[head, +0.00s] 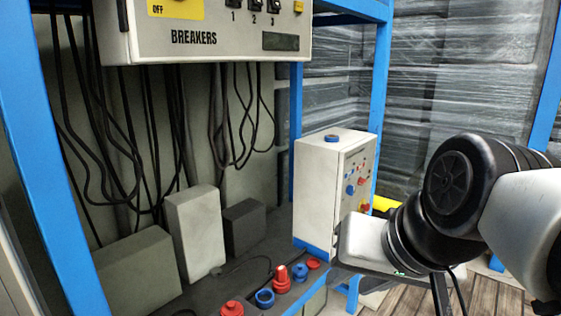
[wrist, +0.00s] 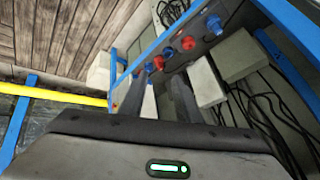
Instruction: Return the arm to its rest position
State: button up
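My arm (head: 455,195) reaches in from the right in the head view, bent, with its end in front of the blue-framed rack. My gripper (wrist: 160,82) shows in the wrist view with its two dark fingers apart and nothing visible between them. Its fingers point toward the rack's shelf, where red and blue caps lie beyond the tips. In the head view the pale end of the arm (head: 362,242) is near the lower front of a white control box (head: 318,185), and the fingers cannot be made out there. I cannot tell whether the arm touches anything.
A breaker panel (head: 215,35) hangs above the shelf, with loose black cables below it. Grey and white boxes (head: 195,230) and red and blue caps (head: 281,278) stand on the shelf. A blue post (head: 380,100) rises behind the arm. A yellow bar (wrist: 55,94) runs near my gripper.

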jog(key=s+d+f+n+g+h+p, duration=0.1)
jog(key=s+d+f+n+h+p, duration=0.1)
jog(key=s+d+f+p, duration=0.15)
notch_tip(320, 180, up, 18)
jog(key=p, duration=1.6)
jog(key=shift+w+f+p, duration=0.2)
jog(key=shift+w+p, duration=0.05)
jog(key=shift+p, duration=0.05)
jog(key=shift+d, duration=0.1)
